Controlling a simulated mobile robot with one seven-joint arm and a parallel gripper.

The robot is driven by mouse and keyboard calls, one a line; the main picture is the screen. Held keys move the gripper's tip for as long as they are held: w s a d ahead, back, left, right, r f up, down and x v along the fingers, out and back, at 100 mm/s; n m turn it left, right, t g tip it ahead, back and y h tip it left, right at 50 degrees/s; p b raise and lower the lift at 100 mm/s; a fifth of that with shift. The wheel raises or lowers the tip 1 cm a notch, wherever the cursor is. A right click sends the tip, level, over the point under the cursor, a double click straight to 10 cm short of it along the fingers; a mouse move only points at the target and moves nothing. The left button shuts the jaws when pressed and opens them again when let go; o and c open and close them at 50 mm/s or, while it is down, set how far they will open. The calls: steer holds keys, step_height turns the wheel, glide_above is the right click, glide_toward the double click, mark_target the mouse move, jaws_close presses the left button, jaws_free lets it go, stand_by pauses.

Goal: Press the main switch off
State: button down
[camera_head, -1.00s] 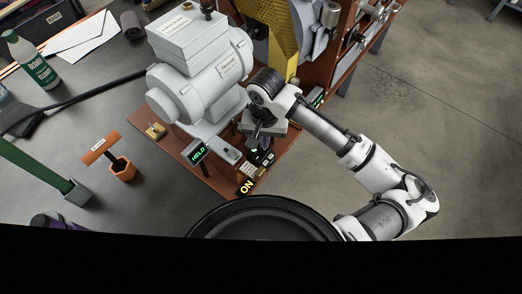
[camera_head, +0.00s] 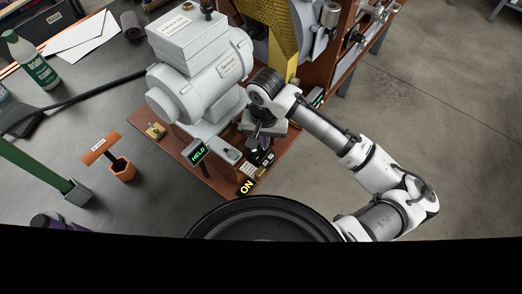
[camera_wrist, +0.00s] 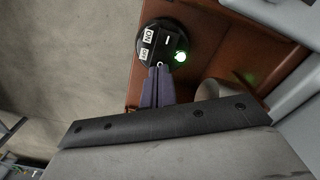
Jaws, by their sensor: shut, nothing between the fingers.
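In the head view the dark switch (camera_head: 265,158) is partly hidden below my wrist. My gripper (camera_wrist: 159,68) has its purple fingers together and empty, with the tips over the switch's lower edge. I cannot tell whether they touch it. In the head view a small black display (camera_head: 246,187) near the board's front corner reads ON.
The switch sits on a reddish-brown board (camera_head: 218,183). A grey motor (camera_head: 205,90) stands to its left, and a display reading HELD (camera_head: 198,153) stands in front of the motor. An orange T-handled tool (camera_head: 101,148) stands on the bench further left. Open floor lies to the right.

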steer(key=shift+f+b, duration=0.35)
steer(key=shift+f, duration=0.1)
stand_by(0.6)
step_height(320, 180, up, 7)
steer(key=p, duration=0.6)
stand_by(0.8)
